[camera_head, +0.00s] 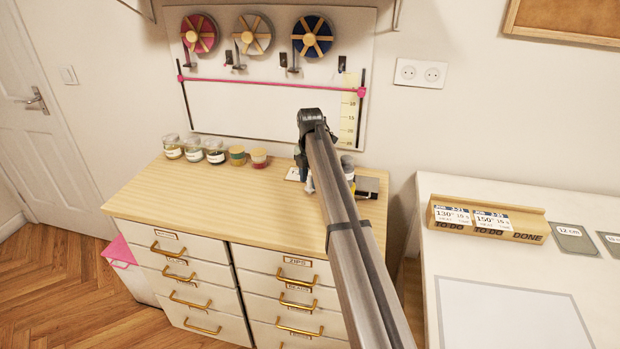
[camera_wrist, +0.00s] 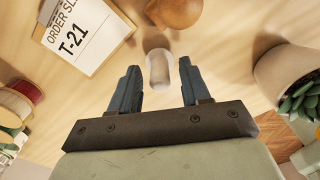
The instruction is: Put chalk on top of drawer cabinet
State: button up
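In the wrist view, a short white cylinder (camera_wrist: 159,68), which looks like the chalk, shows over pale wood between and just past the fingertips. My gripper (camera_wrist: 158,88) is open, with one blue-grey finger on each side of the cylinder and visible gaps. I cannot tell how far above the wood the cylinder is. In the head view, the drawer cabinet (camera_head: 225,205) has a light wooden top and white drawers with brass handles. My arm reaches over the right part of its top and mostly hides my gripper; the chalk cannot be made out there.
In the wrist view, an order slip (camera_wrist: 82,35), a round wooden object (camera_wrist: 174,10) and a potted succulent (camera_wrist: 285,70) surround the gripper. In the head view, several jars (camera_head: 193,149) line the cabinet's back edge. The cabinet's left front top is clear. A white table (camera_head: 480,260) stands right.

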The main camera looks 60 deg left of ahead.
aim_at(310, 176)
notch_tip(310, 176, up, 12)
jog(key=shift+r, duration=0.2)
dwell(0.6)
dwell(0.4)
